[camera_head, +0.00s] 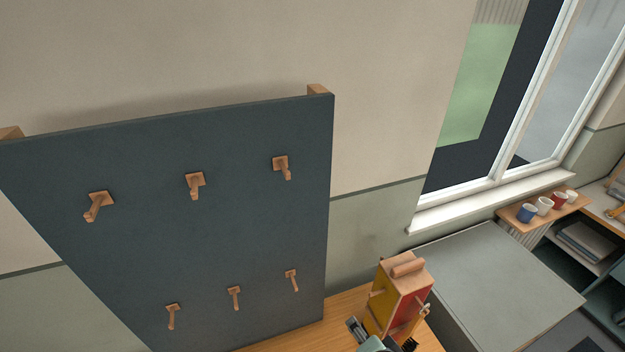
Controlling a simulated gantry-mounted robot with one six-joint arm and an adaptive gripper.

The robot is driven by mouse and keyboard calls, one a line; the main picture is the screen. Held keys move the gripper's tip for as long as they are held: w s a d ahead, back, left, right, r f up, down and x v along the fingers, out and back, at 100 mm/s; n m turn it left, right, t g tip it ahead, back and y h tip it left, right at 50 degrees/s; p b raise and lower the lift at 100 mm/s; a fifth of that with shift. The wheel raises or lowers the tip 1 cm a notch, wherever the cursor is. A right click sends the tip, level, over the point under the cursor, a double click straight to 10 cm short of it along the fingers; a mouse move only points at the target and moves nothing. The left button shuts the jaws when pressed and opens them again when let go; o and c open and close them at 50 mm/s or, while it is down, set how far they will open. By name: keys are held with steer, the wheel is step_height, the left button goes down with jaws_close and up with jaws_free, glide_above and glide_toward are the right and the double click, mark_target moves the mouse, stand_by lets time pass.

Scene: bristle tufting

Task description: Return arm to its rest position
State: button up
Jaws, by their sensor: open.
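What appears to be my gripper (372,342), grey-teal with dark parts, shows only in part at the bottom edge of the head view, right of centre. It is open, and I see nothing held in it. It is just in front of the lower left of a wooden block (403,276) with yellow and red sides and short pegs, which stands on a wooden worktop (345,306). A small dark bristly piece (410,345) is low at the block's right. The rest of my arm is outside the picture.
A large dark blue board (235,145) with several wooden pegs stands at the left, its pegs sticking out. A grey-green tabletop (500,285) at the right is bare. Several cups (545,205) stand on a shelf below the window. The air before the board looks clear.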

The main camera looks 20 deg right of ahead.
steer(key=s+a+r+n+t, duration=0.1)
steer(key=s+a+r+n, duration=0.1)
steer(key=a+r+n, duration=0.4)
steer(key=s+a+r+n+t, duration=0.2)
steer(key=a+r+n, duration=0.5)
steer(key=a, duration=0.6)
step_height(320, 180, up, 2)
steer(key=shift+s+r+y, duration=0.2)
steer(key=shift+s+y, duration=0.1)
steer(key=shift+y, duration=0.1)
stand_by(2.9)
